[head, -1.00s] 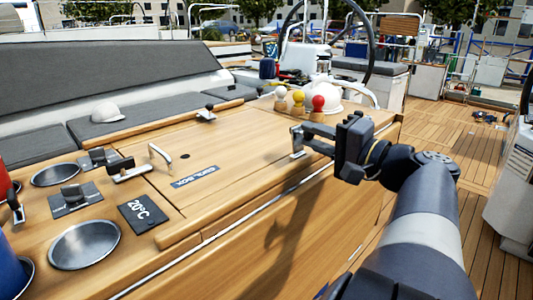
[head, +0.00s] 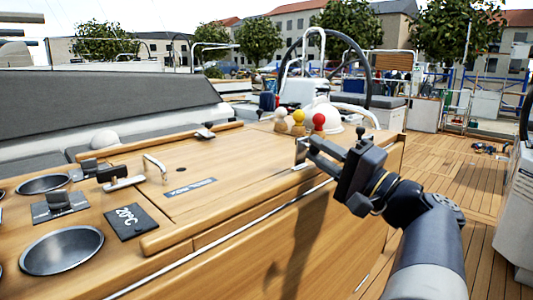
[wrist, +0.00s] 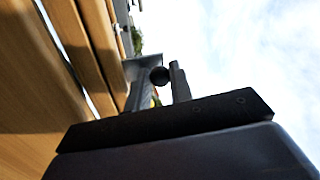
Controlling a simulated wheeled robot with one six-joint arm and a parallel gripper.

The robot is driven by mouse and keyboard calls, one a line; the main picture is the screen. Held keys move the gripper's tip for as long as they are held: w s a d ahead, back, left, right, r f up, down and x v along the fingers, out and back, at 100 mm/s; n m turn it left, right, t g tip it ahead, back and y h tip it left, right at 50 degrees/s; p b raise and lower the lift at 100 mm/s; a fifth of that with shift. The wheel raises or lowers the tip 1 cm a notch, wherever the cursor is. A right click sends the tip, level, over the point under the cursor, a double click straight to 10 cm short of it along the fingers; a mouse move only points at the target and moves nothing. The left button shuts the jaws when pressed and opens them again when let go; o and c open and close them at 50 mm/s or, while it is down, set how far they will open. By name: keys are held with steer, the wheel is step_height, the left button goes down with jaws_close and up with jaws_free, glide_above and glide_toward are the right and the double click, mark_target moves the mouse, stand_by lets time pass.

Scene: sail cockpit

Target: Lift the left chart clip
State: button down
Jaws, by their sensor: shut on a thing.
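My gripper (head: 304,150) is at the far right part of the wooden cockpit table, with its jaws shut on a small chart clip. In the wrist view a dark round knob (wrist: 159,76) of it shows between the fingers. The fingers hide most of this clip in the head view, so whether it is raised is hard to tell.
White, yellow and red-topped pegs (head: 299,122) stand just behind my gripper, near a white dome (head: 334,118). The table's middle is mostly clear.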

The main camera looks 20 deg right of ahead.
steer(key=c, duration=1.3)
jaws_free()
steer(key=shift+o, duration=0.2)
